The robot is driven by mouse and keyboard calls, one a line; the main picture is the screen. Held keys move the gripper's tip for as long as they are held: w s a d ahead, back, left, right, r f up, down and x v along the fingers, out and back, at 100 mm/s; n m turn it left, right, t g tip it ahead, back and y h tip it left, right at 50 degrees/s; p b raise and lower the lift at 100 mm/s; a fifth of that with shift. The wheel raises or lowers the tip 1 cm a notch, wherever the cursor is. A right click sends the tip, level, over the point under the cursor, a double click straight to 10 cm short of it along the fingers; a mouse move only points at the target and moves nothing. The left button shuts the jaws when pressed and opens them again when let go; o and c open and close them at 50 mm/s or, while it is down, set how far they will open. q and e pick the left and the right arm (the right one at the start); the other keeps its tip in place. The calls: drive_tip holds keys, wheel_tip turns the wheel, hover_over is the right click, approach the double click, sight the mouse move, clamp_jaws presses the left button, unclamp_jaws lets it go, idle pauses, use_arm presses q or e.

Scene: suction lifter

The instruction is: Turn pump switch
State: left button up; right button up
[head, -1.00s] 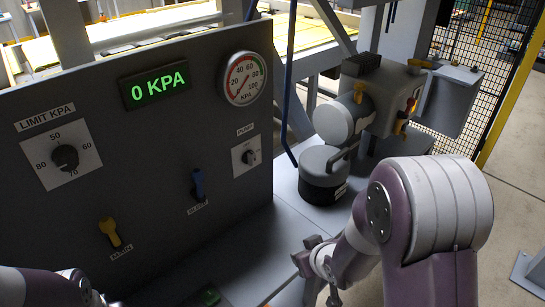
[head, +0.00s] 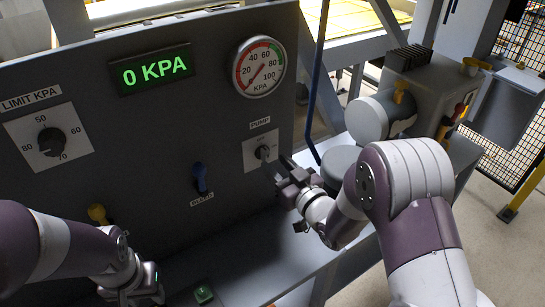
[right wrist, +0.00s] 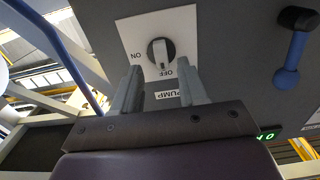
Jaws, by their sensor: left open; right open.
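The pump switch (head: 263,153) is a dark round knob with a grip bar on a white plate at the panel's right side. In the right wrist view the knob (right wrist: 161,53) shows above the fingertips, with ON at its left and OFF just below it; its bar lies roughly in line with OFF. My right gripper (head: 281,171) is just below and right of the switch in the head view. In the right wrist view its two fingers (right wrist: 160,83) are spread and empty, apart from the knob. My left gripper (head: 140,291) is low at the panel's front, its fingers hard to make out.
The panel holds a 0 KPA display (head: 153,69), a round gauge (head: 259,67), a limit dial (head: 51,142), a blue lever (head: 200,178) and a partly hidden yellow lever (head: 98,213). A green button (head: 204,295) sits on the ledge. Pump machinery (head: 381,115) stands to the right.

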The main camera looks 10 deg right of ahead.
sight(265, 155)
use_arm(q)
drive_tip(key=shift+s+a+r, duration=0.15)
drive_tip(key=shift+r, duration=0.05)
use_arm(e)
drive_tip(key=shift+x, duration=1.1)
drive_tip(key=shift+w+a, duration=0.2)
drive_tip(key=shift+w, duration=0.1)
drive_tip(key=shift+r, duration=0.1)
clamp_jaws()
